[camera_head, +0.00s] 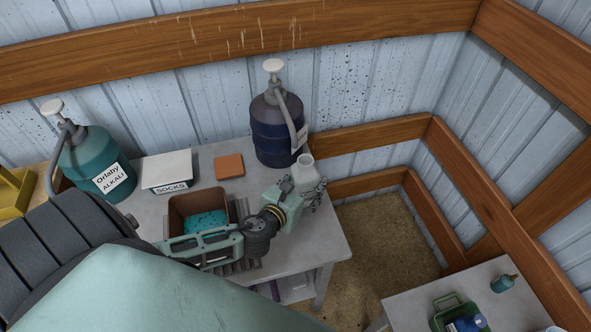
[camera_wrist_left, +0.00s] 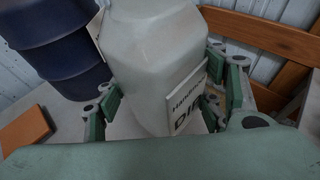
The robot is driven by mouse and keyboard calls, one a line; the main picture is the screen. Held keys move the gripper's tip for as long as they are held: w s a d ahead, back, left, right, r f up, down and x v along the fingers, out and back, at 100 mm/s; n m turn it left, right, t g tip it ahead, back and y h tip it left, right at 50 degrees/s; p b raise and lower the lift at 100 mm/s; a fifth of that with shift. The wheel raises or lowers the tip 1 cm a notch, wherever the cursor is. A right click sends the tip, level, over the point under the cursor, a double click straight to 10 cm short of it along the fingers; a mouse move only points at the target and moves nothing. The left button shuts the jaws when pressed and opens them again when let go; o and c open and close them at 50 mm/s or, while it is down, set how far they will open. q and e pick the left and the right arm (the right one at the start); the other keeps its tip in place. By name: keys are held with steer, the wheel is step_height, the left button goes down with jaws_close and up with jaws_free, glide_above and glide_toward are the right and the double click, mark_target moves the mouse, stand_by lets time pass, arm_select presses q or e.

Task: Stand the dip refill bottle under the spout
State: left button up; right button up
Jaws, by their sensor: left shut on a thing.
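The dip refill bottle (camera_head: 303,170) is white and stands upright at the table's right back part. In the left wrist view the bottle (camera_wrist_left: 155,62) fills the middle, with a label reading "DIP" on its right side. My left gripper (camera_head: 307,190) is shut on the bottle, with green-padded fingers on both sides of it in the wrist view (camera_wrist_left: 165,105). A dark blue drum (camera_head: 272,138) with a white pump top stands just behind the bottle. Its grey spout (camera_head: 290,115) curves down toward the bottle's mouth; whether they line up is unclear. My right gripper is not in view.
A teal drum (camera_head: 85,150) labelled ALKALI stands at the left. A white SOCKS box (camera_head: 166,170), an orange block (camera_head: 229,166) and a brown bin (camera_head: 187,205) with teal contents are on the grey table (camera_head: 325,250). A second table (camera_head: 410,305) holds a green crate (camera_head: 443,318).

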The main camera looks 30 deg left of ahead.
arm_select(q)
steer(key=a+f, duration=0.1)
steer(key=f, duration=0.1)
steer(key=w+a+f+b, duration=0.1)
steer(key=f, duration=0.1)
steer(key=a+f, duration=0.2)
steer(key=shift+w+f+b, duration=0.2)
steer(key=shift+w+b, duration=0.05)
steer(key=shift+b, duration=0.1)
steer(key=shift+f, duration=0.25)
steer(key=o, duration=1.2)
steer(key=shift+o, duration=0.3)
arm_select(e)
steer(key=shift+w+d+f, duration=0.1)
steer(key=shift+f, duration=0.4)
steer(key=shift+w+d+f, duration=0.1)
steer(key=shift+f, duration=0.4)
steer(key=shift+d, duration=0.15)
